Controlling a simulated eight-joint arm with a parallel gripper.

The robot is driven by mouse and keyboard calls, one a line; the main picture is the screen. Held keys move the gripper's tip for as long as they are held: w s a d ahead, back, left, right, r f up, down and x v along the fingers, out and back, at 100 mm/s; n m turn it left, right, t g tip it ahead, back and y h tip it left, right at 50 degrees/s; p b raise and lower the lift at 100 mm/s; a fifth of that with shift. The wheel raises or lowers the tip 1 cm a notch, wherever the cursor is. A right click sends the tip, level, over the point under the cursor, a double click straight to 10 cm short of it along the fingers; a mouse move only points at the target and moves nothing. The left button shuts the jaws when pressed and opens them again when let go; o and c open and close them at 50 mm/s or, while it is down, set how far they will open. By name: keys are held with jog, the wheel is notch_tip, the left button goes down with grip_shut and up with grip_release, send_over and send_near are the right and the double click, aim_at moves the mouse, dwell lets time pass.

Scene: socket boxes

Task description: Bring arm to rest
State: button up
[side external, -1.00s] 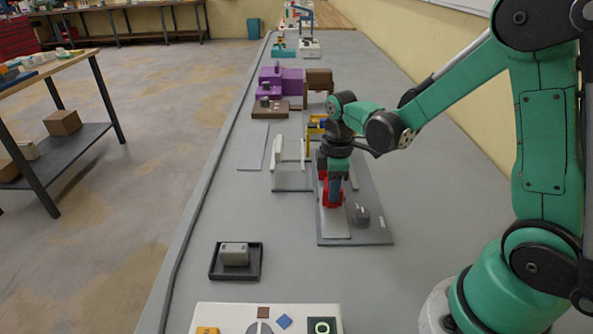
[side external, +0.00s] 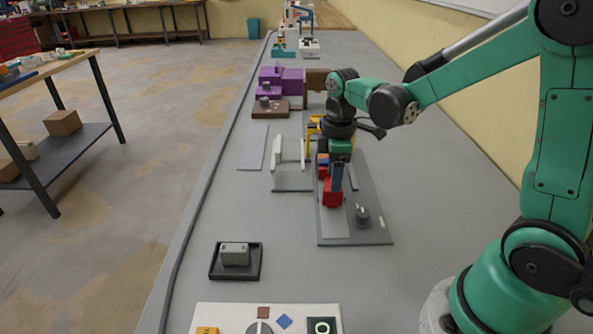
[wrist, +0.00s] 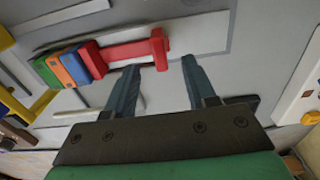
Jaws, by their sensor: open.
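My gripper (side external: 338,180) is over the grey board (side external: 372,215) on the bench in the side external view. In the wrist view my gripper (wrist: 160,75) is open, its two dark fingers apart with nothing between them. A red piece with a crossbar end (wrist: 130,48) lies beyond the fingertips, joined to or touching orange, blue and green blocks (wrist: 68,66). In the side external view the red piece (side external: 332,198) shows below my gripper, partly hidden by it. I cannot tell whether a finger touches it.
A grey knob (side external: 362,216) stands on the board. A dark tray with a grey block (side external: 235,253) and a white panel (side external: 215,318) lie nearer the camera. A white upright fixture (side external: 280,155) and purple blocks (side external: 290,78) stand farther back. The bench between tray and board is clear.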

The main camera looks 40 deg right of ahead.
jog(key=shift+r, duration=1.05)
jog(key=shift+s+a+r, duration=0.1)
jog(key=shift+a+r, duration=0.1)
jog(key=shift+r, duration=0.05)
jog(key=s+a+r+m+t, duration=0.4)
jog(key=a+m+t, duration=0.2)
jog(key=m, duration=0.3)
jog(key=shift+s+r+t, duration=0.2)
jog(key=shift+s+t, duration=0.05)
jog(key=shift+t, duration=0.35)
